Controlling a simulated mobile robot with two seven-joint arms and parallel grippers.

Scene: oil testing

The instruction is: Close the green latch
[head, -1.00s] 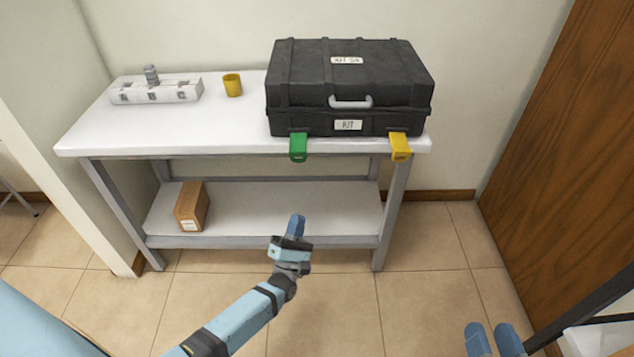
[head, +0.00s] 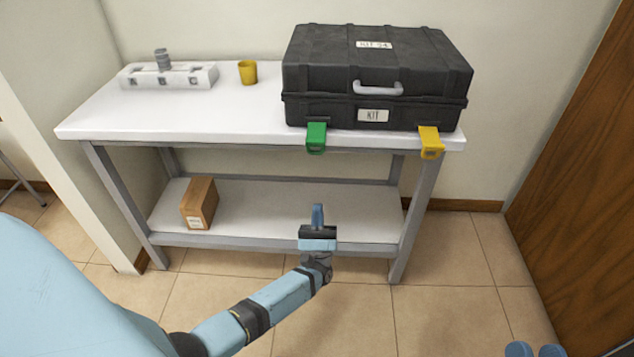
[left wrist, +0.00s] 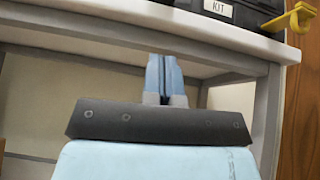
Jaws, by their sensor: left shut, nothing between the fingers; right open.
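The green latch (head: 316,138) hangs down open from the front left of a closed black case (head: 375,80), in front of the table edge. A yellow latch (head: 431,142) hangs in the same way at the case's front right; it also shows in the left wrist view (left wrist: 290,18). My left gripper (head: 317,213) is shut and empty, below the green latch and apart from it, in front of the lower shelf. Its closed fingers point up in the left wrist view (left wrist: 164,75). The green latch is not in the left wrist view. My right gripper (head: 533,350) is open at the bottom right edge.
The case stands on a white table (head: 250,115). A yellow cup (head: 247,72) and a white rack (head: 170,77) stand to its left. A cardboard box (head: 199,203) sits on the lower shelf (head: 275,205). A wooden door (head: 580,150) is at the right.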

